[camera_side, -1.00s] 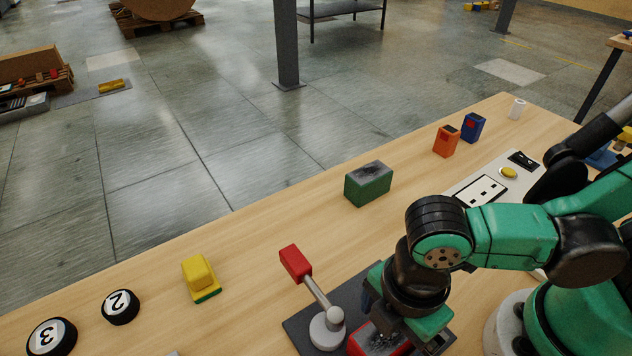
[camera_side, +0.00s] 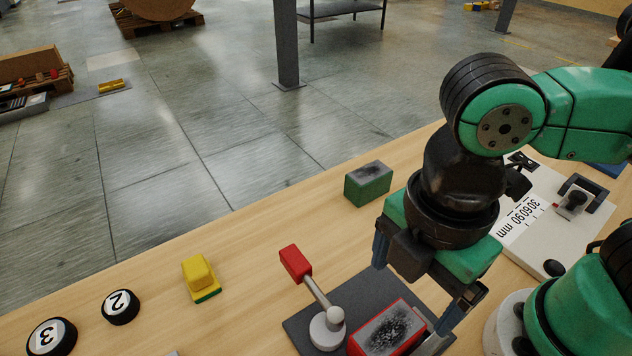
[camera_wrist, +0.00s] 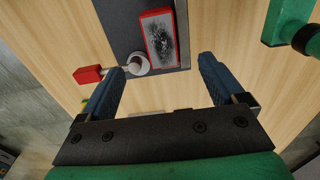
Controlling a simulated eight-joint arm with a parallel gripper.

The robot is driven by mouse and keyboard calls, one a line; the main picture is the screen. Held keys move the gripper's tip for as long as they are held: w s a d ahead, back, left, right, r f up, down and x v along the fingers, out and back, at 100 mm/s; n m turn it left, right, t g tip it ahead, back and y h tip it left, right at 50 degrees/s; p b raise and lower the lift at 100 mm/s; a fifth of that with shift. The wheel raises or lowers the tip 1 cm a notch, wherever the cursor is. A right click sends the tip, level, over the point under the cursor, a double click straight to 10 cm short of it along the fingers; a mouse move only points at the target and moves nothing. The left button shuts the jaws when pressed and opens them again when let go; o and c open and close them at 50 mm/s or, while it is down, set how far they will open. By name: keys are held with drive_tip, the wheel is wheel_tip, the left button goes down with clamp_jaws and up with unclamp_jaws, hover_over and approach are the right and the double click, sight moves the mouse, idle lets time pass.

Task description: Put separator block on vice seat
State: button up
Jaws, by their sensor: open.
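A red block (camera_side: 385,330) with a grey, black-speckled top lies on the dark vice plate (camera_side: 298,324); it also shows in the wrist view (camera_wrist: 158,40). The vice has a lever with a red handle (camera_side: 295,262) and a round grey pivot beside the block. A green block (camera_side: 368,186) with a similar speckled top stands alone on the table behind. I cannot tell which block is the separator. My gripper (camera_side: 412,300) is open and empty above the red block, its fingers spread apart. In the wrist view, my fingertips (camera_wrist: 161,66) point toward the block.
A yellow-and-green block (camera_side: 200,277) and round buttons marked 2 (camera_side: 120,306) and 3 (camera_side: 52,336) lie left of the vice. A white measuring panel (camera_side: 530,215) is to the right. The table between the green block and the vice is clear.

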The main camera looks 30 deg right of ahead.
drive_tip(key=w+d+m+t, duration=0.7)
drive_tip(key=w+d+m, duration=0.5)
drive_tip(key=d+m, duration=0.3)
drive_tip(key=m, duration=0.3)
drive_tip(key=shift+w, duration=0.4)
